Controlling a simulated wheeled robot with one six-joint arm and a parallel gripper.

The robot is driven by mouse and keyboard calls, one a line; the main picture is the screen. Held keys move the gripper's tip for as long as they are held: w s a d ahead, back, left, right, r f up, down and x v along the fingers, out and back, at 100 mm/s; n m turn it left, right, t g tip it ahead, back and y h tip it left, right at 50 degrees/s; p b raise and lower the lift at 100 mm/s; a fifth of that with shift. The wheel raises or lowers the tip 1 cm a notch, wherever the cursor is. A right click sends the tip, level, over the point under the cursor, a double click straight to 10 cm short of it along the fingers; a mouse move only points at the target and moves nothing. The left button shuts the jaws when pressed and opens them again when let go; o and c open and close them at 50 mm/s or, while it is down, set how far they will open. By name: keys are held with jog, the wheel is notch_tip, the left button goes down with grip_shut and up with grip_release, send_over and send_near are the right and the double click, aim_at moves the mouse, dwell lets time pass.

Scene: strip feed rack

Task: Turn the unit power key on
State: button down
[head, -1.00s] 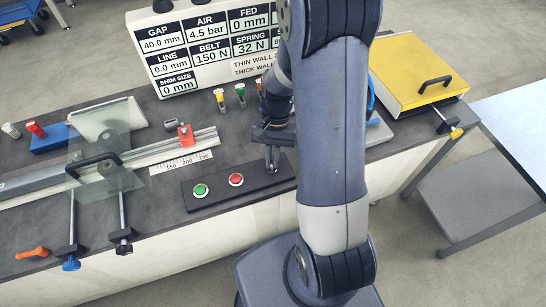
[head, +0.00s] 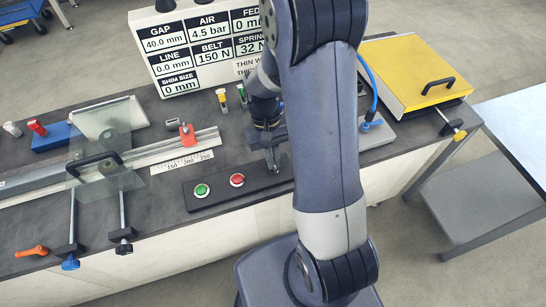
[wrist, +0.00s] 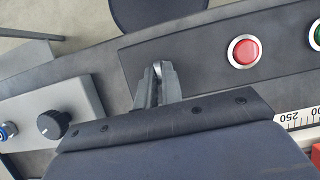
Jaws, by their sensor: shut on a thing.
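My gripper (head: 272,160) points down at the right end of the dark button panel (head: 225,186). In the wrist view my gripper (wrist: 158,74) has its fingers close together around a small light metal piece, which looks like the power key (wrist: 157,68). The fingers hide most of the key, so I cannot tell which way it is turned. The panel also bears a red button (head: 237,180) and a green button (head: 202,190), left of my gripper in the head view.
A grey box with a black knob (wrist: 53,124) stands beside the panel in the wrist view. A white readout board (head: 205,48) stands behind. A yellow-lidded box (head: 415,70) is at the right. A clear guard with a black handle (head: 95,163) is at the left.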

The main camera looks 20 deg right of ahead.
dwell(0.3)
jog(key=c, duration=1.6)
grip_release()
jog(key=shift+o, duration=0.2)
jog(key=v, duration=1)
jog(key=shift+r+b, duration=0.4)
jog(key=shift+w, duration=0.1)
jog(key=x, duration=1.1)
jog(key=shift+w+p, duration=0.1)
jog(key=shift+p, duration=0.3)
